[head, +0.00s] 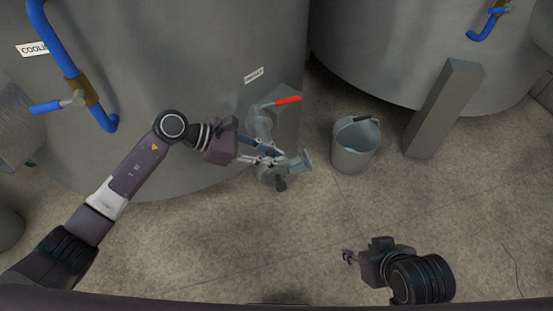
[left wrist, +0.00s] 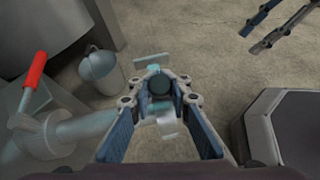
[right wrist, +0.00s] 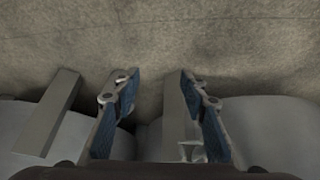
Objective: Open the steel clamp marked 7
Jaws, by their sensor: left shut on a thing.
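A steel outlet fitting (head: 262,125) with a red lever (head: 288,100) comes off the tank, and a clamp with a dark round knob (head: 281,185) is at its lower end. I cannot read a 7 on it. My left gripper (head: 268,158) is at this clamp. In the left wrist view its fingers (left wrist: 160,95) are closed in around the dark knob (left wrist: 160,84), partly hiding the clamp. My right gripper (head: 348,257) is low at the right, away from the fitting. In the right wrist view its fingers (right wrist: 155,85) are apart with nothing between them.
A grey bucket (head: 345,158) stands on the floor right of the fitting, with a grey post (head: 440,110) beyond it. Large steel tanks (head: 190,70) fill the back. Blue pipework (head: 60,50) runs at the left. The floor in front is clear.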

